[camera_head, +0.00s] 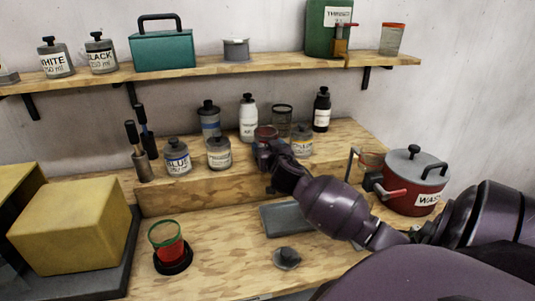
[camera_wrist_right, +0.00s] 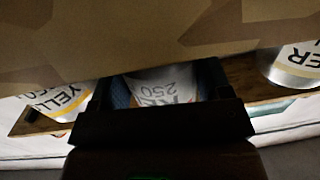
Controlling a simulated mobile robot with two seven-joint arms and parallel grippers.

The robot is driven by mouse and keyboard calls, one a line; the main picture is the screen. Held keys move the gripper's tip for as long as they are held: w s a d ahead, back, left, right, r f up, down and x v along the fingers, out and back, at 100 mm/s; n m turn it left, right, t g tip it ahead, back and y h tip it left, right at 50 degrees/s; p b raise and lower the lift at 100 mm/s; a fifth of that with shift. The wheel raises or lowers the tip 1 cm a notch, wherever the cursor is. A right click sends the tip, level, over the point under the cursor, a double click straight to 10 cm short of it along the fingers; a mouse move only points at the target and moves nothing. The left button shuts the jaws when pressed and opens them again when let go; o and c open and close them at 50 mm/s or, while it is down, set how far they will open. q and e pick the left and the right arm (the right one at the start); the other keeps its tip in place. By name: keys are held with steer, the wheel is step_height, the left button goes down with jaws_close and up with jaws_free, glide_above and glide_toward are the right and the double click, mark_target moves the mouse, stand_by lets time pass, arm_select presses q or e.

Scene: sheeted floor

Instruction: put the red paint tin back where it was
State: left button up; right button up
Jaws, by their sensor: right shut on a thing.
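The red paint tin (camera_head: 266,134) shows as a small tin with a reddish top at the raised back step of the bench, partly hidden behind my right gripper (camera_head: 272,160). My right gripper is shut on it. In the right wrist view the tin (camera_wrist_right: 165,86) sits between the fingers, with part of a label reading 250. I cannot tell whether its base touches the step. A yellow-labelled tin (camera_head: 302,141) stands just right of it, and a pale-labelled tin (camera_head: 219,153) stands to its left. My left gripper is not in view.
A blue tin (camera_head: 177,157), a white bottle (camera_head: 248,120), a clear jar (camera_head: 282,116) and a black bottle (camera_head: 321,110) crowd the step. A red pot (camera_head: 410,195) stands right of my arm. A cup of red liquid (camera_head: 168,247) and a grey tray (camera_head: 285,220) are in front.

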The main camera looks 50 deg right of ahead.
steer(key=shift+f, duration=0.8)
steer(key=shift+f, duration=0.1)
steer(key=o, duration=1.1)
steer(key=shift+o, duration=0.2)
steer(key=shift+s+a, duration=0.2)
steer(key=shift+s, duration=0.05)
steer(key=v, duration=1.1)
steer(key=shift+s, duration=0.25)
